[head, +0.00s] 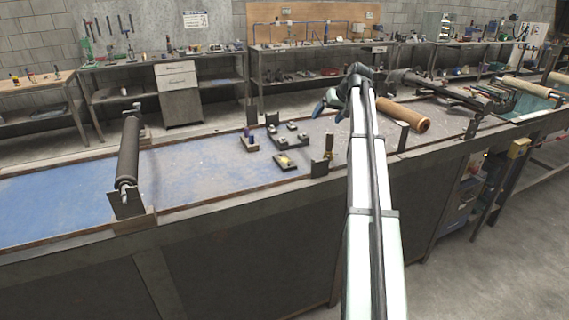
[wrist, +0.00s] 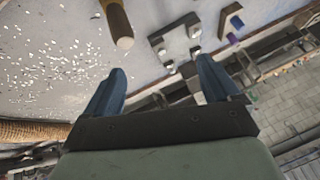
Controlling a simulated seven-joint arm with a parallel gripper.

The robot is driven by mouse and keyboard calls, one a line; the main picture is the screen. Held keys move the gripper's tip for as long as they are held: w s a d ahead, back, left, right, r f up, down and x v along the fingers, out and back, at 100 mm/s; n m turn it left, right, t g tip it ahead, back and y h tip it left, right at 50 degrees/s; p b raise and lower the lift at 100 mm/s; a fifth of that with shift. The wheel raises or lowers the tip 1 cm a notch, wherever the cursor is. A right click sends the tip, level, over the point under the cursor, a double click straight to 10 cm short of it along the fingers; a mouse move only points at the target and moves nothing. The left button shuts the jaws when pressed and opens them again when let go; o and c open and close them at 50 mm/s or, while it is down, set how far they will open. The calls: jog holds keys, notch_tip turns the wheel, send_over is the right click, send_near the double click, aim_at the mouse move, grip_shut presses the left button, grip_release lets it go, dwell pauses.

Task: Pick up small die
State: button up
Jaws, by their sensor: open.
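I cannot tell for certain which piece is the small die. Candidates in the head view are a low dark block with a yellowish top (head: 285,162), a small block with a purple piece (head: 249,141) and a dark fixture with pale metal studs (head: 290,136). The fixture also shows in the wrist view (wrist: 174,38), beyond and between my fingers. My gripper (head: 325,103) is raised above the bench, its blue fingers apart. In the wrist view the gap between its fingertips (wrist: 160,66) is empty. A block with purple and blue bits (wrist: 231,22) lies farther right there.
A wooden handle (wrist: 117,22) stands near my left finger in the wrist view. A brown roll (head: 405,115) lies right of my arm. The blue-stained bench surface (head: 195,170) is clear between the roller and the blocks.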

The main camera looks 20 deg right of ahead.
jog(key=s+a+f+n+g+h, duration=0.1)
jog(key=a+f+n+g+h, duration=0.2)
jog(key=a, duration=1.3)
jog(key=y, duration=0.1)
send_near(285, 160)
jog(key=f, duration=0.3)
jog(key=shift+w+a+t, duration=0.2)
jog(key=shift+a+t, duration=0.05)
jog(key=shift+t, duration=0.15)
jog(key=shift+x, duration=2.65)
jog(key=shift+s+d, duration=0.1)
jog(key=shift+d, duration=0.1)
jog(key=c, duration=1.6)
jog(key=shift+r, duration=0.1)
